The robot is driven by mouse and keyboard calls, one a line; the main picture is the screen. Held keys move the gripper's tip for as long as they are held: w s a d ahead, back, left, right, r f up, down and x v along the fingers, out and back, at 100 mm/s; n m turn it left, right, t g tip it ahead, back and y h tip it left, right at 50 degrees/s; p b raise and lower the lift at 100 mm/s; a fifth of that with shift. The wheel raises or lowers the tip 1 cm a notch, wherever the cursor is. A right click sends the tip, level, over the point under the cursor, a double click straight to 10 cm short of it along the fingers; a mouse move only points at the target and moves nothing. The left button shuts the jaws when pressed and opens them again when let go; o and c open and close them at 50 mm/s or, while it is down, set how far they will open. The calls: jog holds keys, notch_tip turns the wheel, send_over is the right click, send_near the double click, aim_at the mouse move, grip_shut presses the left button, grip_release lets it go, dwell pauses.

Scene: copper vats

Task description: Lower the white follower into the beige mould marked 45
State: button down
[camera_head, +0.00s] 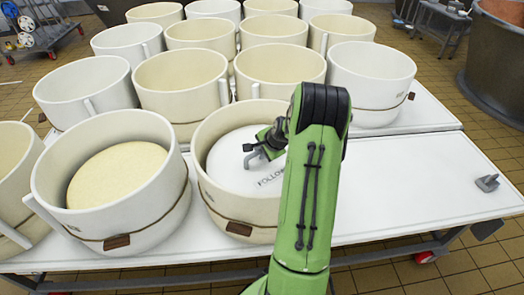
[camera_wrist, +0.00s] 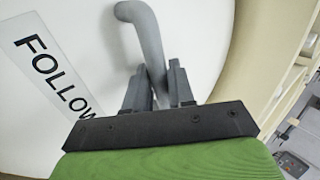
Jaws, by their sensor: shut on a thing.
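The white follower (camera_head: 229,166) is a round disc with a "FOLLOW…" label and a grey bent handle (camera_wrist: 146,35). My gripper (camera_head: 262,148) is shut on this handle, and its two dark fingers (camera_wrist: 158,82) show on it in the wrist view. The disc sits inside the rim of the front beige mould (camera_head: 212,205), with the inner wall showing around its far and left edges. I cannot tell whether it rests on anything below. My green arm hides the mould's right side. No number on this mould is readable.
A neighbouring mould (camera_head: 52,195) on the left holds a pale yellow mass (camera_head: 116,174). Several more moulds stand close behind. The white table (camera_head: 400,185) is clear on the right, except for a small grey fitting (camera_head: 487,183). A large vat (camera_head: 496,60) stands beyond.

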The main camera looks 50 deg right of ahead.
jog(key=shift+f, duration=0.2)
dwell(0.3)
jog(key=c, duration=0.9)
grip_release()
jog(key=shift+s+f, duration=0.1)
jog(key=shift+f, duration=0.05)
jog(key=p+v, duration=0.4)
jog(key=v, duration=1.1)
jog(key=shift+s+a+r, duration=0.1)
jog(key=shift+a+r, duration=0.05)
jog(key=shift+r, duration=0.25)
